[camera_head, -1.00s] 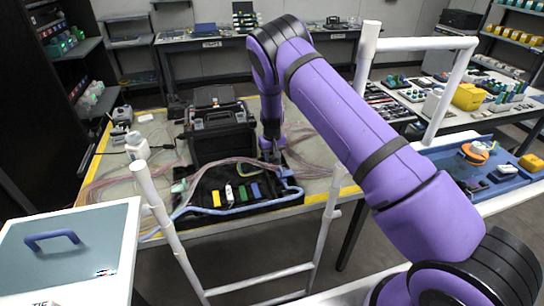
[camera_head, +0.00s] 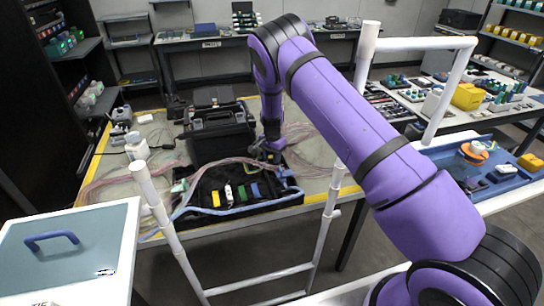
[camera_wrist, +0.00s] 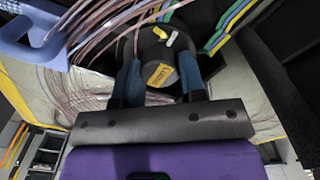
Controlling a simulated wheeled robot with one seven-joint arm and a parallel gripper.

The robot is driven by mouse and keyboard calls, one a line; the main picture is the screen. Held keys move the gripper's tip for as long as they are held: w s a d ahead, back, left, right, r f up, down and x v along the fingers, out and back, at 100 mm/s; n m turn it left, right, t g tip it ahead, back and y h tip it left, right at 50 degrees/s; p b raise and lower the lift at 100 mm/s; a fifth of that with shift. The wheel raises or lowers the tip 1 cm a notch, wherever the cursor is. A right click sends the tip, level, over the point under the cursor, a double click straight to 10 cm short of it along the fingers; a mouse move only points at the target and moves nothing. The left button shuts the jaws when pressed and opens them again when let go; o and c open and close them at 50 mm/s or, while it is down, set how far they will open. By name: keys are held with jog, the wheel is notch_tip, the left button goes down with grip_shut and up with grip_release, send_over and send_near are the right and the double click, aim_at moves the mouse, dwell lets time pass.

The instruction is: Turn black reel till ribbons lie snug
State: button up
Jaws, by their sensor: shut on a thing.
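The black reel (camera_wrist: 150,44) is in the wrist view, a dark round body with a yellow label and a small white and a yellow piece on its face. My gripper (camera_wrist: 160,78) has its two blue-grey fingers on either side of the reel and is shut on it. In the head view my gripper (camera_head: 268,152) is low over the table, behind the black mat, and the reel is too small to make out there. Pinkish ribbons (camera_wrist: 95,25) run loosely beside the reel in the wrist view. They also spread over the table in the head view (camera_head: 125,178).
A black case-like machine (camera_head: 218,130) stands left of my gripper. White rails (camera_head: 250,278) stand before the table. A blue tray (camera_head: 500,178) is at right.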

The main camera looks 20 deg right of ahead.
aim_at(272, 157)
jog(key=m, duration=0.4)
jog(key=shift+m, duration=2.8)
jog(key=o, duration=0.6)
jog(key=shift+o, duration=0.2)
notch_tip(272, 157, up, 11)
jog(key=shift+s+f, duration=0.1)
jog(key=shift+f, duration=0.05)
